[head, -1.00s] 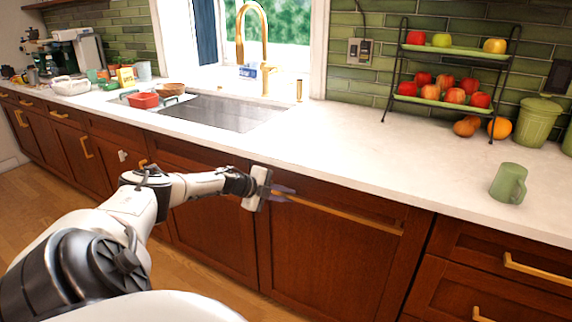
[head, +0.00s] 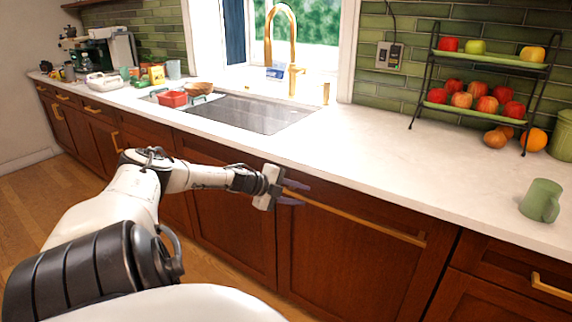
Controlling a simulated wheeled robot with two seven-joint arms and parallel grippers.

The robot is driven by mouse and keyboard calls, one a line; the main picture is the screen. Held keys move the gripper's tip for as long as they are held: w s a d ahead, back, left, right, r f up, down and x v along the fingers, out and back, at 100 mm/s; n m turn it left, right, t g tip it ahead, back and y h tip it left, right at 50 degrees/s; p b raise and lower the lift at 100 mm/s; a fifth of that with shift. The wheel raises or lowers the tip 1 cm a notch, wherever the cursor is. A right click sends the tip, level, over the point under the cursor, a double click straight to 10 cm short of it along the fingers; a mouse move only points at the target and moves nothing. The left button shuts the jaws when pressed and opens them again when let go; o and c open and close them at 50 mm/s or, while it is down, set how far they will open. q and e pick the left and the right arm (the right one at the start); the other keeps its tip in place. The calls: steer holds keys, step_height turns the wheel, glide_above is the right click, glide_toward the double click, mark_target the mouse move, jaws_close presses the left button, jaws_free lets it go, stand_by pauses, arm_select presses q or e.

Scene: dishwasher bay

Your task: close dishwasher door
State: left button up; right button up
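The dishwasher door (head: 350,262) is the wood panel with the long gold handle (head: 370,224), under the counter right of the sink. It looks upright and about flush with the cabinets beside it. My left gripper (head: 293,193) is at the left end of this handle. Its two dark fingers are apart, one higher and one lower, with the handle's end showing near them. I cannot tell if they touch it. My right gripper is not in view.
The white counter (head: 400,165) runs above the door. A green mug (head: 541,200) stands near its front edge at right. A two-tier fruit rack (head: 430,80) stands at the back. The sink (head: 250,113) is at left. Wood floor is open at lower left.

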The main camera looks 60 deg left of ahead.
arm_select(q)
steer(key=shift+f+p+v, duration=0.1)
steer(key=shift+p+v, duration=0.95)
steer(key=shift+v, duration=0.4)
steer(key=shift+f+p+v, duration=0.15)
steer(key=shift+p+v, duration=0.9)
steer(key=shift+v, duration=0.4)
steer(key=shift+s+d, duration=0.2)
steer(key=s+d+f+n+g+h, duration=0.15)
steer(key=s+d+f, duration=0.25)
steer(key=d+f, duration=0.75)
steer(key=s+d+f+n+g+h, duration=0.1)
steer(key=s+d+f+n, duration=0.25)
steer(key=d+f, duration=0.8)
steer(key=s+d+r+n, duration=0.1)
steer(key=s+d+n, duration=0.1)
steer(key=d, duration=0.8)
steer(key=s+d+r+n, duration=0.2)
steer(key=d+n, duration=0.1)
steer(key=d, duration=0.7)
steer(key=s+d+r+n+g, duration=0.1)
steer(key=s+d+r+n, duration=0.1)
steer(key=d, duration=0.8)
steer(key=shift+d+n, duration=0.2)
steer(key=shift+n, duration=0.3)
